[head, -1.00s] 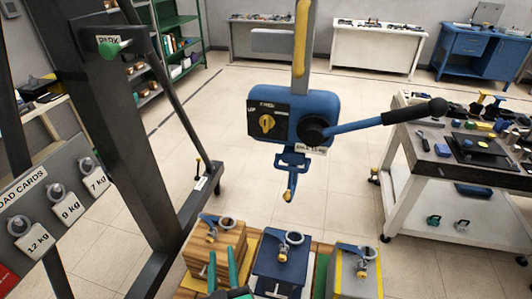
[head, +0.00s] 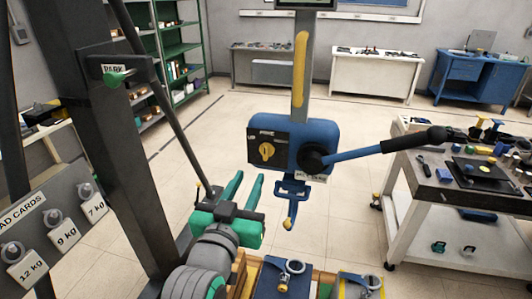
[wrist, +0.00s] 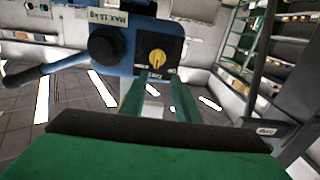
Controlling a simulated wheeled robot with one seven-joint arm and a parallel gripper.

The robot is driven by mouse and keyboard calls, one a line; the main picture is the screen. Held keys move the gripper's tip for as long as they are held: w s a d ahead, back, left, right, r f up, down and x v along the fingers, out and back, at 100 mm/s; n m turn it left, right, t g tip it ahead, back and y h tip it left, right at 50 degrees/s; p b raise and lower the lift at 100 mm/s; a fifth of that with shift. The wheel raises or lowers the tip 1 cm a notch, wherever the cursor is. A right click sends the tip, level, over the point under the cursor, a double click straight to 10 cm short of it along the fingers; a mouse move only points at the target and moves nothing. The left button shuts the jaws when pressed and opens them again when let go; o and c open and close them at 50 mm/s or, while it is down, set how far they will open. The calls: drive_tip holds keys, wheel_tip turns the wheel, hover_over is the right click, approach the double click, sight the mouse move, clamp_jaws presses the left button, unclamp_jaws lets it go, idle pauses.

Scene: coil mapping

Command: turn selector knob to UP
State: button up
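The yellow selector knob (head: 266,150) sits on a black plate (head: 283,153) on the blue hoist box (head: 322,133); the plate reads UP at its upper left and has a second label along its top. The knob also shows in the wrist view (wrist: 157,58), where the picture is turned over. My gripper (head: 245,177) has green fingers, spread apart with nothing between them. It is below and left of the knob in the head view, apart from it. In the wrist view the fingers (wrist: 160,85) point toward the plate, with the knob beyond their tips.
A black round hub (head: 313,157) with a long blue lever (head: 385,146) extends right from the box. A hook (head: 290,208) hangs below. A dark post (head: 130,130) with a green-tipped PARK lever (head: 118,78) stands left. Blocks with rings (head: 285,278) stand below.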

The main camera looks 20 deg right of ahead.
sight(265, 149)
drive_tip(key=x, duration=0.3)
drive_tip(key=r+x, duration=0.1)
drive_tip(key=x, duration=0.6)
drive_tip(key=shift+w+d+r, duration=0.15)
drive_tip(key=shift+d, duration=0.35)
drive_tip(key=shift+c, duration=0.6)
